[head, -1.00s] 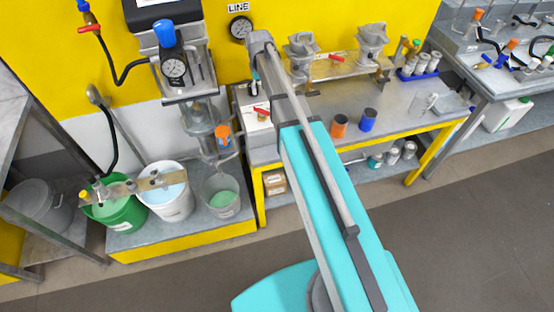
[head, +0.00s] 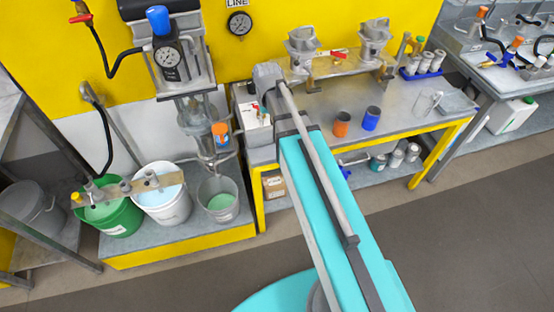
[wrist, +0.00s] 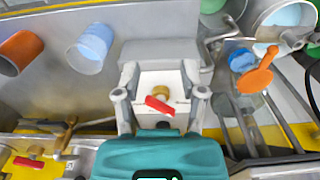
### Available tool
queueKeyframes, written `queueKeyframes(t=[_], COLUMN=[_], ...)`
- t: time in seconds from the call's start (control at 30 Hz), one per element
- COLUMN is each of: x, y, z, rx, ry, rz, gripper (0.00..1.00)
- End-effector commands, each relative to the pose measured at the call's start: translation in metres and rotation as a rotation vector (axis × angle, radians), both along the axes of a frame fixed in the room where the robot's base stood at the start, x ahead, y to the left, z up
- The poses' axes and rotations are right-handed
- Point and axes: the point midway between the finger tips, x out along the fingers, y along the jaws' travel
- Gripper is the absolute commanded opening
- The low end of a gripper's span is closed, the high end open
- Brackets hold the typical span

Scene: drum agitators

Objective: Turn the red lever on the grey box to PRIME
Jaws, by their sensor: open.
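The grey box (wrist: 150,80) with a white top plate lies in front of my gripper in the wrist view. Its red lever (wrist: 160,106) sits by a brass hub and slants from upper left to lower right. My gripper (wrist: 161,97) is open, with one finger on each side of the lever and a gap on both sides. Nothing is held. Contact with the box cannot be judged. In the head view the box (head: 252,113) stands at the left end of the grey bench, partly behind my arm, and its lever is hidden. No PRIME marking is readable.
An orange cup (head: 341,124) and a blue cup (head: 371,118) stand on the bench right of my arm. A mixer with an orange-handled valve (head: 220,132) stands close left of the box. A rack with another red handle (head: 339,54) is behind. The bench front is mostly clear.

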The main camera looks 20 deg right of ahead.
Motion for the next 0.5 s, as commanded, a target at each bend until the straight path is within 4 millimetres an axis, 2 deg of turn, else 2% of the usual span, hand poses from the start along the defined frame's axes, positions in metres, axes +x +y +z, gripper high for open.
queueKeyframes(t=[0.03, 0.5], x=[-0.01, -0.068], y=[0.0, 0.002], z=[-0.007, -0.037], rx=[0.0, 0.0], ry=[0.0, 0.0], rz=[0.0, 0.001], gripper=[0.53, 0.53])
